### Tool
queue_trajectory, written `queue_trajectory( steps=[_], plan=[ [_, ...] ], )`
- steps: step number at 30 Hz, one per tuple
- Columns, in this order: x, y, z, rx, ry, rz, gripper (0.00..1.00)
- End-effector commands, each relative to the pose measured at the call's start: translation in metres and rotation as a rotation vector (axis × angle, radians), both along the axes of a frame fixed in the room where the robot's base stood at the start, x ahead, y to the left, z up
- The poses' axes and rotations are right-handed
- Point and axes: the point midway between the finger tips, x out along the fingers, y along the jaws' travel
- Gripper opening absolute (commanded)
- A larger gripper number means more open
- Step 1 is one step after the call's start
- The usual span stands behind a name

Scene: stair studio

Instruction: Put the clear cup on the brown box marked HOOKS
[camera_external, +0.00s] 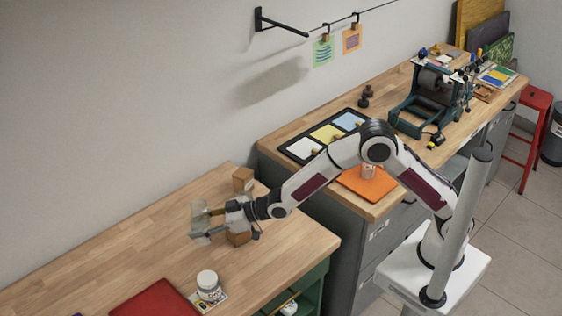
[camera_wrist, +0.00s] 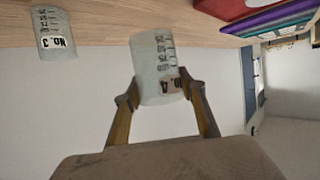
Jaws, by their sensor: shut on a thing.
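My gripper (camera_wrist: 164,98) is shut on a clear cup (camera_wrist: 152,60) with dark graduation marks and a label only partly legible. Its two fingers press the cup's sides. In the external view my gripper (camera_external: 212,222) holds the cup (camera_external: 200,232) over the left wooden table, close to the two brown boxes. One brown box (camera_external: 242,180) stands toward the wall; the other brown box (camera_external: 237,239) is beside and partly behind my gripper. I cannot read HOOKS on either box. Neither box shows in the wrist view.
Another clear cup (camera_wrist: 53,34), labelled NO. 3, stands on the table in the wrist view. The table's left part is clear. An orange sheet (camera_external: 360,186) lies on the right bench.

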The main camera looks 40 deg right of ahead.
Motion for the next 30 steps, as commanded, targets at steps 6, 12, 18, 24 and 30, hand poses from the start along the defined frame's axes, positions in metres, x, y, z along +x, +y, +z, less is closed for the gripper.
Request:
queue_trajectory(
  steps=[6, 12, 18, 24, 30],
  plan=[
    [0.008, -0.008, 0.0, 0.001, 0.0, -0.014, 0.2],
    [0.034, -0.036, 0.004, 0.001, 0.001, -0.063, 0.2],
    [0.071, -0.079, 0.015, 0.002, -0.001, -0.127, 0.2],
    [0.103, -0.119, 0.028, 0.002, -0.001, -0.157, 0.2],
    [0.126, -0.152, 0.04, 0.002, 0.001, -0.173, 0.2]
  ],
)
